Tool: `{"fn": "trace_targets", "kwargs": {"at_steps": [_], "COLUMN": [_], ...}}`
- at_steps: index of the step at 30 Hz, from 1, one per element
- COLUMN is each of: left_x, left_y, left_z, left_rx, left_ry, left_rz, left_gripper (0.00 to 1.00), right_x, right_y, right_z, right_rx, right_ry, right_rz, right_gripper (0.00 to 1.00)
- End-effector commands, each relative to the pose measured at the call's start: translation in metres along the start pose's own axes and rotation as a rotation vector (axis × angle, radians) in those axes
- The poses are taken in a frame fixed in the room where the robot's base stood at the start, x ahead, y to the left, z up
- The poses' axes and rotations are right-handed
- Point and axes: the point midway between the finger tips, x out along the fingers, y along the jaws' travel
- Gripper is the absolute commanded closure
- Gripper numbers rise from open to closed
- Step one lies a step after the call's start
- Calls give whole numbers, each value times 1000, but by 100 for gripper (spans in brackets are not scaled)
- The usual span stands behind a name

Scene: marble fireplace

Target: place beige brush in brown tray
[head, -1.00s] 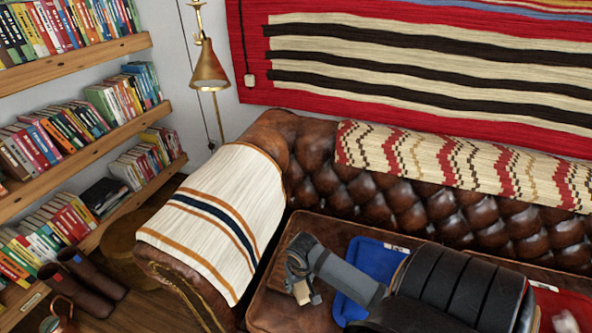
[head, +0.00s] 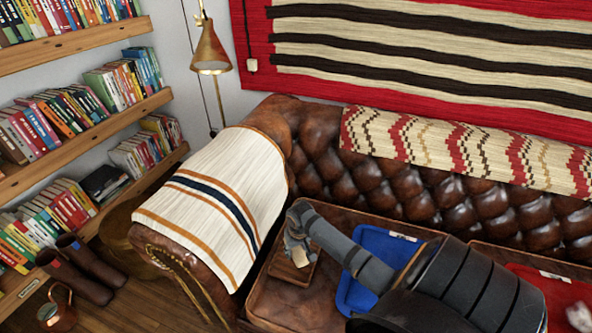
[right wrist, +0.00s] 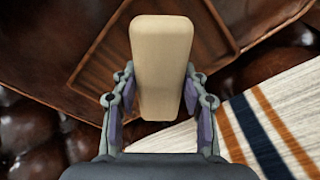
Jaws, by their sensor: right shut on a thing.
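The beige brush (right wrist: 160,65) is a pale block held upright in the picture between the fingers of my right gripper (right wrist: 160,100) in the right wrist view. In the head view my right gripper (head: 298,248) reaches in from the right, and only a small pale part of the brush (head: 300,256) shows. The brown tray (head: 287,271) is small and lies on the leather seat, partly under my gripper. In the right wrist view the brown tray (right wrist: 97,50) lies beyond the brush, partly hidden by it. I cannot tell whether the brush touches it. My left gripper does not show.
A blue tray (head: 376,242) lies right of the brown tray, partly behind my arm. A red tray (head: 560,285) lies at the far right with a blurred pale thing (head: 582,318). The sofa arm with a striped blanket (head: 215,200) rises on the left.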

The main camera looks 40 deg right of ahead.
Motion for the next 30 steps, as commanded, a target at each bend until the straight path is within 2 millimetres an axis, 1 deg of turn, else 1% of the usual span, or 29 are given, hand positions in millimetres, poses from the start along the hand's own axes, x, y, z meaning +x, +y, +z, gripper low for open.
{"fn": "trace_targets", "kwargs": {"at_steps": [1, 6, 8, 10, 13, 24, 25, 29, 30], "left_x": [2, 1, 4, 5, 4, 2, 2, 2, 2], "left_y": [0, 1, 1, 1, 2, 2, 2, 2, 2], "left_z": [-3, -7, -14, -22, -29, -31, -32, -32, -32], "left_rx": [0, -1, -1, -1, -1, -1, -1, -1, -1], "left_ry": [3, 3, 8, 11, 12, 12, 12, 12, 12], "left_rz": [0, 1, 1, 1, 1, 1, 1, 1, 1], "left_gripper": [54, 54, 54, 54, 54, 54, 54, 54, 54], "right_x": [4, 8, 17, 31, 42, 44, 45, 44, 44], "right_y": [1, 2, 3, 2, 2, 3, 3, 3, 3], "right_z": [-3, -5, -9, -5, -4, -4, -4, -4, -4], "right_rx": [1, 0, 1, 1, 0, -1, -1, -1, -1], "right_ry": [1, 2, 1, -2, -1, 1, 1, 1, 1], "right_rz": [-1, -1, -1, -2, -1, -1, 0, 0, 0], "right_gripper": [86, 86, 86, 86, 86, 86, 53, 36, 33]}}
